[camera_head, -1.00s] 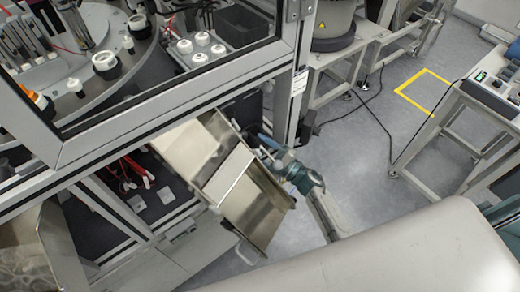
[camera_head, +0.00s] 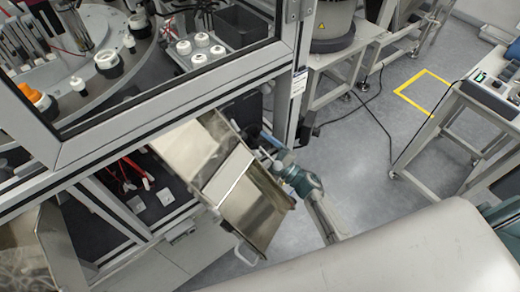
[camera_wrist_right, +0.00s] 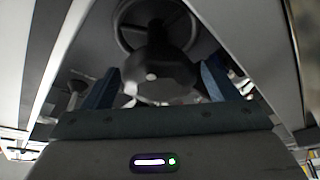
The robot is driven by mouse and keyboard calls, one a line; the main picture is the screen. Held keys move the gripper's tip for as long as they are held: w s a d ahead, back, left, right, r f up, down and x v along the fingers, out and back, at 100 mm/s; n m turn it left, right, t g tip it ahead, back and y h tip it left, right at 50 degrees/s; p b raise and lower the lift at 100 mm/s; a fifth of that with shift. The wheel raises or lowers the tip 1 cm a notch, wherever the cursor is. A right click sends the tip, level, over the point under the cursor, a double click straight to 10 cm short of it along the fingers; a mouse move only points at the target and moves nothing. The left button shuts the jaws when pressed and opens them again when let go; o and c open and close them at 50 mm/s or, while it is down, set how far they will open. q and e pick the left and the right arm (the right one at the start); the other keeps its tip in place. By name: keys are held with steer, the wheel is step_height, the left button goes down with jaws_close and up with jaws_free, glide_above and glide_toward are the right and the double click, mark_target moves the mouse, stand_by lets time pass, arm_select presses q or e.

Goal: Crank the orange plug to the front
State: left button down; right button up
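The orange plug (camera_head: 34,97) is on the round turntable (camera_head: 95,103) behind the glass, at the left of the head view, partly cut by the frame post. My right gripper (camera_head: 262,147) reaches under the machine frame beside the open metal flap, its fingertips hard to make out there. In the right wrist view, its two blue fingers (camera_wrist_right: 161,84) stand on either side of a dark crank knob (camera_wrist_right: 160,66) and appear to touch it. A dark handwheel ring (camera_wrist_right: 125,38) shows behind the knob. My left gripper is not in view.
White and black caps (camera_head: 108,64) stand on the turntable. The open metal flap (camera_head: 255,212) juts out left of my right arm.

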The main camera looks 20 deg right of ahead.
steer(key=shift+s+d+f+b, duration=0.25)
steer(key=shift+s+b, duration=0.05)
steer(key=shift+b, duration=0.15)
steer(key=s+d+b, duration=0.3)
steer(key=s+d, duration=0.4)
steer(key=s, duration=0.3)
steer(key=shift+d+r, duration=0.15)
steer(key=shift+d, duration=0.1)
steer(key=shift+w, duration=0.15)
